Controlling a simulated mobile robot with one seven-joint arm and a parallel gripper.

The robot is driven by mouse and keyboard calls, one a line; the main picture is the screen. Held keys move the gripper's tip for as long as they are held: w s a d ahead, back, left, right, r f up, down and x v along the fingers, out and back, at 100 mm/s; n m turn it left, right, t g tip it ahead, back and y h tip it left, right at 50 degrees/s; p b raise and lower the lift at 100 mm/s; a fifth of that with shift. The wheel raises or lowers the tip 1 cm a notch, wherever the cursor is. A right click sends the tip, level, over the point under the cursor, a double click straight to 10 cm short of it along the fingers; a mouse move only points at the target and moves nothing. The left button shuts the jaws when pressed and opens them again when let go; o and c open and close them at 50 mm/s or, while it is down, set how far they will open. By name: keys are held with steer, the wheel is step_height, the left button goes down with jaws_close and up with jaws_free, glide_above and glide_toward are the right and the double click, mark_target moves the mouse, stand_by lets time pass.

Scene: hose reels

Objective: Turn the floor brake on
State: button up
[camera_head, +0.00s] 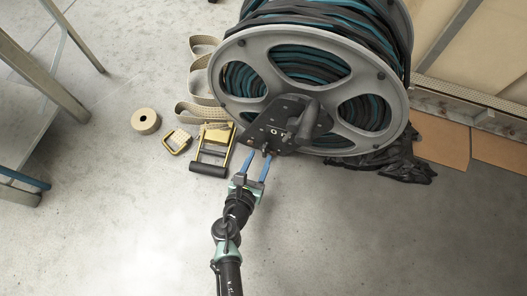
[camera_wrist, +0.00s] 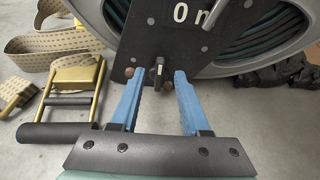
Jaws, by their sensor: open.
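A large grey hose reel (camera_head: 232,105) wound with dark and teal hose stands at the upper middle of the head view. A small knob (camera_wrist: 159,67) sits near the plate's lower edge, below the lettering. My gripper (camera_head: 257,162) has blue fingers and is open. In the wrist view its fingertips (camera_wrist: 158,76) lie either side of the knob, with gaps; I cannot tell whether they touch it.
A yellow ratchet buckle with a black grip (camera_head: 208,169), a strap roll (camera_head: 145,121) and loose webbing (camera_head: 205,114) lie left of the reel. Black sheeting (camera_head: 400,160) lies at right. A metal-legged frame (camera_head: 55,85) stands at left. The near floor is clear.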

mark_target(264, 150)
steer(key=shift+b+x, duration=0.85)
steer(key=shift+x, duration=1.55)
jaws_close()
steer(key=shift+s, duration=0.1)
